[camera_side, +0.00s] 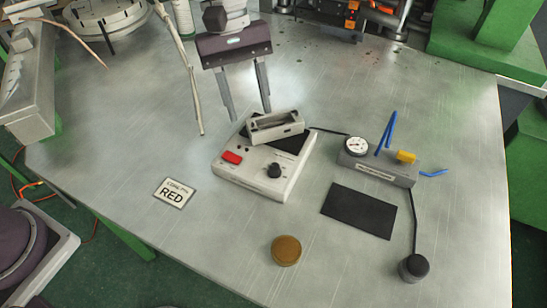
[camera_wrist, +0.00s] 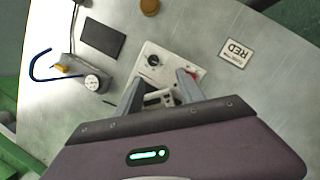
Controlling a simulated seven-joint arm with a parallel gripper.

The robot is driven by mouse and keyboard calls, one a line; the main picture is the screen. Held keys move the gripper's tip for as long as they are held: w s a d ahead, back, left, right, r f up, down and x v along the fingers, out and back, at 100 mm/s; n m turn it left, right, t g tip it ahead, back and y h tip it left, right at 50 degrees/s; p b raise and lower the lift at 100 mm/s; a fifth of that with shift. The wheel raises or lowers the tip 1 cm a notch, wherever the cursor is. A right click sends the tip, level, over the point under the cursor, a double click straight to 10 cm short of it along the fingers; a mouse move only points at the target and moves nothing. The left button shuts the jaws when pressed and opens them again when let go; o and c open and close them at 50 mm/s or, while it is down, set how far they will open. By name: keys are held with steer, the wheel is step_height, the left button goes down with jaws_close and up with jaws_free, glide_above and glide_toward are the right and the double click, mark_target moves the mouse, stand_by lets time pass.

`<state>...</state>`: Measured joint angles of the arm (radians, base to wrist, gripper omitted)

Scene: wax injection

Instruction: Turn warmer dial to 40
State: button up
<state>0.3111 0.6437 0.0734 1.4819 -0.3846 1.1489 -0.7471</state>
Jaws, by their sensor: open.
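The warmer (camera_side: 255,170) is a white box on the metal table, with a red switch (camera_side: 232,157) and a black dial (camera_side: 274,170) on its front panel. A pale metal block with a slot (camera_side: 276,126) sits on its dark top plate. In the wrist view the dial (camera_wrist: 153,61) lies beyond the fingertips; its scale marks are too small to read. My gripper (camera_side: 247,114) is open and empty, its two fingers pointing down behind the warmer, apart from the dial. In the wrist view my gripper (camera_wrist: 160,80) spans the block.
A grey stand with a gauge (camera_side: 356,147) and a yellow part (camera_side: 406,157) is right of the warmer. A black mat (camera_side: 359,211), a brown disc (camera_side: 286,250), a black cylinder (camera_side: 413,268) and a RED card (camera_side: 174,193) lie around. The table's front left is clear.

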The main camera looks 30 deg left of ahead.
steer(key=n+g, duration=0.1)
glide_toward(274, 166)
steer(key=shift+x, duration=1.05)
steer(key=x, duration=0.6)
steer(key=shift+d+f, duration=0.1)
steer(key=shift+f, duration=0.15)
jaws_close()
